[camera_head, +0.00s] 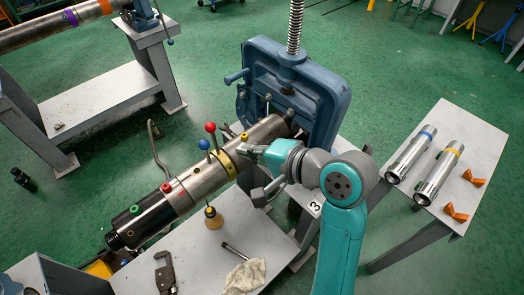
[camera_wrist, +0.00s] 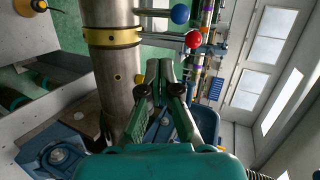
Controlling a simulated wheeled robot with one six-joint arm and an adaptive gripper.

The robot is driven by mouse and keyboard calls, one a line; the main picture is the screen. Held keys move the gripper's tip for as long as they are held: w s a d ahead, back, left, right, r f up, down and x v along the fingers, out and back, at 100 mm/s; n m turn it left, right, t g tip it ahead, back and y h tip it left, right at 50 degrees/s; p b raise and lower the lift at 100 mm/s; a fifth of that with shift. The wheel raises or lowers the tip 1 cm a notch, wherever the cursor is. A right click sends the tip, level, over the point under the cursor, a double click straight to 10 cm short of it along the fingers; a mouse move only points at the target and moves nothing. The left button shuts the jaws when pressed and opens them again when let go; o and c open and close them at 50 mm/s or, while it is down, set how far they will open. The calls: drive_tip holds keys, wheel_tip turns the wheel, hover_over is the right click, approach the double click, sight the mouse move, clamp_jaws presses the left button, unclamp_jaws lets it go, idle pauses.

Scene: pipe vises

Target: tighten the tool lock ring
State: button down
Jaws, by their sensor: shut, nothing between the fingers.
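The tool is a long cylinder (camera_head: 182,188), black at its lower left end and bare metal toward the vise. A yellow ring (camera_head: 229,163), which looks like the lock ring, circles it; the ring also shows in the wrist view (camera_wrist: 112,38). A lever with a red ball (camera_wrist: 193,40) stands out beside the ring. A lever with a blue ball (camera_wrist: 180,13) stands close by, and the balls are apart. My gripper (camera_wrist: 160,68) is shut and empty. It is beside the cylinder on the vise side of the ring, and its fingertips appear clear of the red lever.
A blue vise (camera_head: 300,88) stands behind the cylinder's upper end. A bench (camera_head: 255,225) below carries an oil can (camera_head: 213,217), a wrench (camera_head: 165,272) and a rag (camera_head: 245,276). A side table (camera_head: 455,135) at right holds two metal tubes. Green floor lies open between.

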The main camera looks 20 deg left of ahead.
sight(213, 131)
drive_tip(key=x, duration=0.4)
drive_tip(key=r+x, duration=0.1)
drive_tip(key=x, duration=0.2)
drive_tip(key=shift+a, duration=0.3)
drive_tip(key=shift+w+a, duration=0.2)
drive_tip(key=shift+a, duration=0.2)
drive_tip(key=shift+w+a+r, duration=0.1)
drive_tip(key=shift+w+a, duration=0.1)
drive_tip(key=shift+a, duration=0.35)
drive_tip(key=shift+w+a+r, duration=0.1)
drive_tip(key=shift+w+a, duration=0.1)
drive_tip(key=shift+a, duration=0.35)
drive_tip(key=shift+w+a+f+g+h, duration=0.15)
drive_tip(key=shift+w+a+g+h, duration=0.15)
drive_tip(key=shift+a+h, duration=0.35)
drive_tip(key=shift+w+a+f, duration=0.15)
drive_tip(key=shift+a+f, duration=0.05)
drive_tip(key=shift+a, duration=0.2)
